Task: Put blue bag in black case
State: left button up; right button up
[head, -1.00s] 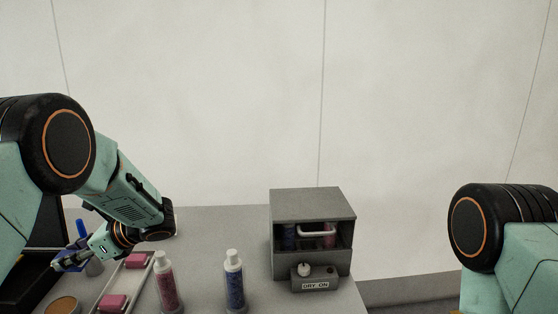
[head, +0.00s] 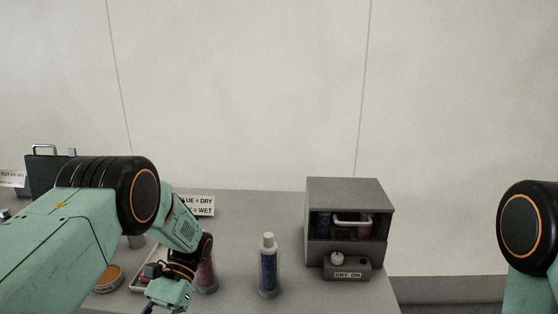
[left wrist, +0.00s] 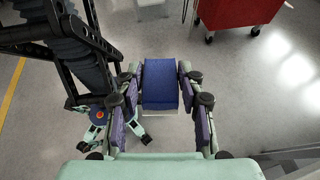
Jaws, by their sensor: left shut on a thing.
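A blue bag (left wrist: 160,83) sits between the fingers of my left gripper (left wrist: 161,92) in the left wrist view, with floor behind it. The gripper is shut on it. In the head view my left gripper (head: 150,308) is at the bottom edge, left of centre, over the near side of the bench; its fingertips and the bag are cut off there. A black case (head: 42,172) with a metal handle stands at the far left of the head view, well left of the gripper; my left arm hides its lower part. My right gripper is out of view.
A bottle with blue contents (head: 268,268) stands right of my gripper; one with pink contents (head: 207,275) is partly behind my wrist. A grey box (head: 345,192) labelled DRY ON, a tray (head: 141,282), an orange-topped tin (head: 108,280) and a sign (head: 198,206) are also there. A red cart (left wrist: 232,14) stands on the floor.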

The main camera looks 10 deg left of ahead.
pick_arm(q)
jog(key=w+d+r+n+t+h, duration=0.35)
jog(key=d+n+t+h, duration=0.25)
jog(key=n+t, duration=0.6)
jog(key=w+d+r+n+t+h, duration=0.2)
jog(key=d+r+n+t+h, duration=0.55)
jog(key=n, duration=0.65)
notch_tip(320, 180, down, 19)
jog(key=t+y+b, duration=0.1)
jog(key=b, duration=1.5)
jog(key=shift+w+a, duration=0.25)
jog(key=shift+a, duration=0.1)
jog(key=shift+r+t, duration=0.15)
jog(key=shift+t, duration=0.2)
jog(key=shift+a, duration=0.3)
